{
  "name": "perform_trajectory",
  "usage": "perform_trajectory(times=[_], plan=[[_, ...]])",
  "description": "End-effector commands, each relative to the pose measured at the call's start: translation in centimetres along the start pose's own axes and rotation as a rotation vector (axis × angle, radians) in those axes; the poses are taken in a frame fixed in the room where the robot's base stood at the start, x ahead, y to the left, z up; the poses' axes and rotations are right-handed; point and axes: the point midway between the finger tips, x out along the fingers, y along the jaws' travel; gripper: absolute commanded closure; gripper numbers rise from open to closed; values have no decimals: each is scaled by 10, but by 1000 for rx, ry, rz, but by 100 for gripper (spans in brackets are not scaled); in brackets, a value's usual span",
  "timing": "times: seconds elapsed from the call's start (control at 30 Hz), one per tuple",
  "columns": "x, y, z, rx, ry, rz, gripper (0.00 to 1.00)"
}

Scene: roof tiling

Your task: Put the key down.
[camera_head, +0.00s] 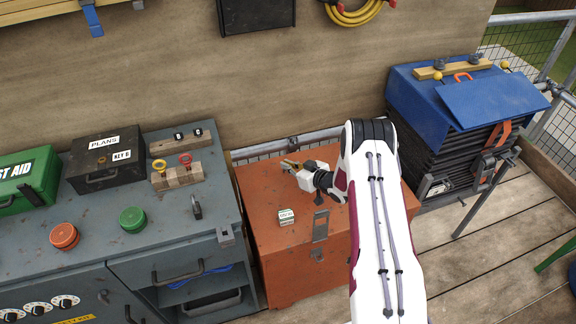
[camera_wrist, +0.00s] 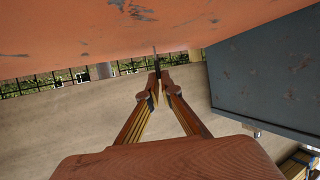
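My gripper (camera_head: 287,164) is above the back left of the orange chest (camera_head: 270,250), pointing left. In the wrist view its fingers (camera_wrist: 159,84) come together around a thin dark piece (camera_wrist: 157,66), which looks like the key's shaft. The fingers hide the rest of it, and it is too small to make out in the head view. On the grey cabinet, a wooden block (camera_head: 178,178) holds a yellow ring-shaped piece (camera_head: 159,165) and a red one (camera_head: 185,159).
A dark pointed piece (camera_head: 196,208) is on the cabinet top, near red (camera_head: 64,236) and green (camera_head: 133,219) round knobs. A blue-covered stack (camera_head: 430,110) stands at the right.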

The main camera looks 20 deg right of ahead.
Motion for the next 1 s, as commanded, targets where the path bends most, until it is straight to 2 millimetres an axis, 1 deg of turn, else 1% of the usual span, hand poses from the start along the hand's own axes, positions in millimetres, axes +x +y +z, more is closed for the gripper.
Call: perform_trajectory(times=[0.27, 0.37, 0.87, 1.0], plan=[[1, 0, 2, 0, 0, 0, 100], [1, 0, 2, 0, 0, 0, 79], [0, 0, 0, 0, 0, 0, 79], [-6, 1, -1, 0, 1, 1, 79]])
